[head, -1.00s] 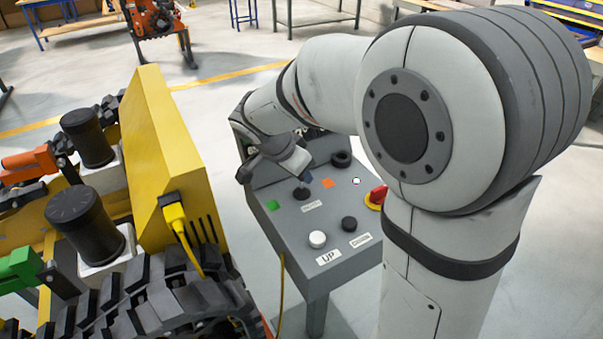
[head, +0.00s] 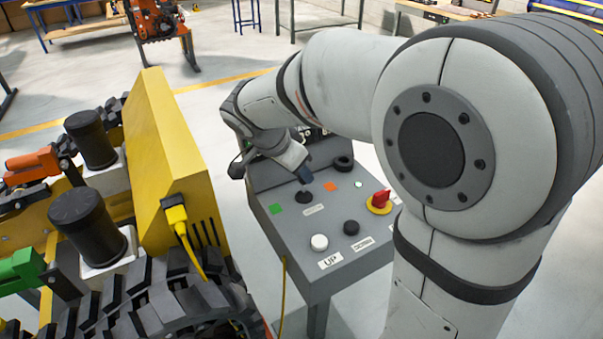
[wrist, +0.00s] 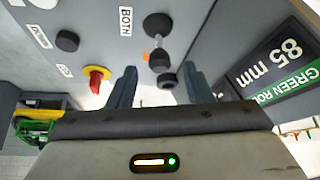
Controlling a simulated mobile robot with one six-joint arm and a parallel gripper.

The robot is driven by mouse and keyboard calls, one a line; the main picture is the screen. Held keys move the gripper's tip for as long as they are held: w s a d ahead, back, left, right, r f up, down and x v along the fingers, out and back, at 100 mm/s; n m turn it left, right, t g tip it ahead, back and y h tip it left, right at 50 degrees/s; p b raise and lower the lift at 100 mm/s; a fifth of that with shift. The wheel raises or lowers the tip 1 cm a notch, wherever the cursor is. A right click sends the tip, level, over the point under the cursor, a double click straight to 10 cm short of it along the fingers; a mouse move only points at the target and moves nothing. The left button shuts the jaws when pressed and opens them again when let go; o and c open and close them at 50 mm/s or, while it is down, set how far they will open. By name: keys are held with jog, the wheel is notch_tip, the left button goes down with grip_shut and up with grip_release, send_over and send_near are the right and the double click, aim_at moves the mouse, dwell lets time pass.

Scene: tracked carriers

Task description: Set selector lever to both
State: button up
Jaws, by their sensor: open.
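The selector lever (head: 305,196) is black and stands on the grey control panel (head: 285,240), between a green square (head: 275,209) and an orange square (head: 329,187). In the wrist view the lever (wrist: 158,26) has a dark round base and a stem with a knob towards me, by the BOTH label (wrist: 126,21). My gripper (head: 303,173) is just above and behind the lever in the head view. In the wrist view my gripper (wrist: 161,70) is open, and the lever's knob shows just beyond the gap between the fingertips. Contact is not visible.
The yellow tracked machine (head: 165,170) is close on the left. A display (wrist: 285,60) is at right in the wrist view.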

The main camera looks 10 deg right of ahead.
jog(key=v, duration=0.4)
jog(key=shift+s+a+r, duration=0.1)
jog(key=shift+r, duration=0.1)
jog(key=s+d+f+n+y+p, duration=0.1)
jog(key=s+d+n, duration=0.3)
jog(key=s, duration=0.4)
jog(key=s+d+f+n+y+p, duration=0.1)
jog(key=s+d+n+y+p, duration=0.2)
jog(key=s, duration=0.6)
jog(key=shift+d+n+g+y, duration=0.35)
jog(key=shift+d+n, duration=0.9)
jog(key=shift+n, duration=0.65)
jog(key=shift+c, duration=0.5)
